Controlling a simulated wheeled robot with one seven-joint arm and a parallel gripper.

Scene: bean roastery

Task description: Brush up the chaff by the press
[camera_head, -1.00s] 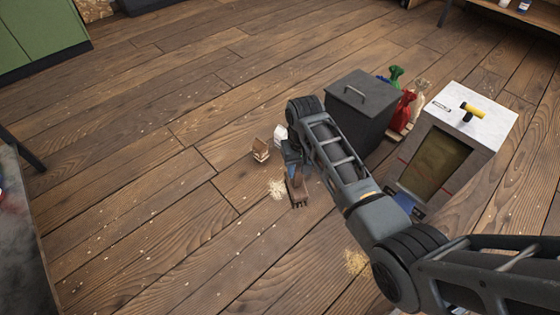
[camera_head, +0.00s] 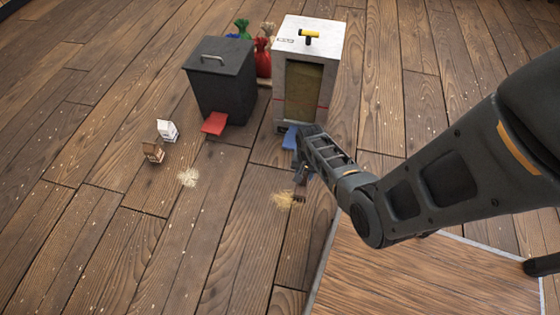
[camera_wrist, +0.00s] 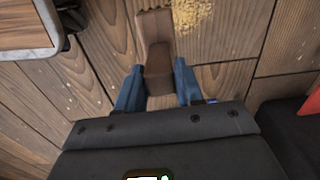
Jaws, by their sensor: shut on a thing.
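My gripper (camera_head: 303,178) is low over the floor in front of a white boxy machine (camera_head: 310,60) with a yellow T-handle; I cannot tell if this is the press. The gripper's blue fingers (camera_wrist: 158,88) are shut on a brown brush-like tool (camera_wrist: 155,30), whose end points down at the floor. A golden chaff pile (camera_head: 283,199) lies right beside the tool, and it also shows in the wrist view (camera_wrist: 198,14). I cannot tell whether they touch. A paler chaff pile (camera_head: 188,177) lies further left on the planks.
A dark lidded bin (camera_head: 218,82) stands left of the machine, with a red flap (camera_head: 214,123) at its foot. A blue piece (camera_head: 290,137) is at the machine's base. White (camera_head: 167,130) and brown (camera_head: 153,151) cartons stand left. A wooden tabletop (camera_head: 420,275) fills the lower right.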

